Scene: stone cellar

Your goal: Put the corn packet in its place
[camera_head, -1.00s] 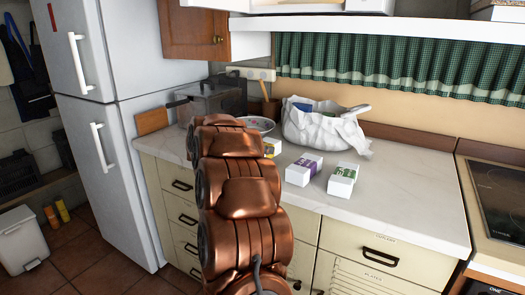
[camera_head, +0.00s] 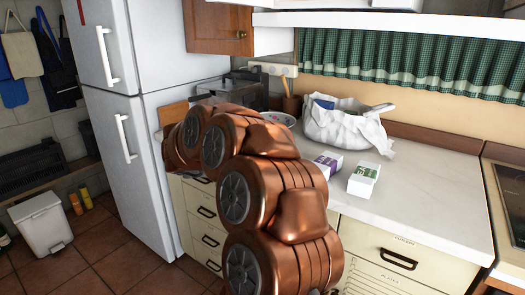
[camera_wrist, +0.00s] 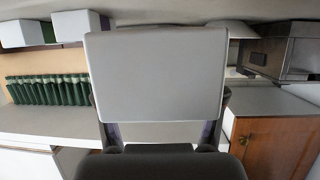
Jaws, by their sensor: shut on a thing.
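In the wrist view a plain grey-white packet (camera_wrist: 155,75) fills the middle, between the two dark fingers of my gripper (camera_wrist: 160,132). The gripper is shut on it, and the packet is clear of the other packets. Its label is turned away, so I cannot read whether it is the corn packet. In the head view my arm hides the gripper and the held packet. A packet with a purple label (camera_head: 328,164) and one with a green label (camera_head: 363,179) lie on the counter (camera_head: 425,195), right of my arm.
A crumpled white bag (camera_head: 345,128) and a bowl (camera_head: 278,118) stand at the back of the counter. A white fridge (camera_head: 140,130) rises to the left. A wooden wall cabinet (camera_head: 217,25) and a white shelf (camera_head: 400,22) hang above. The counter's right part is clear.

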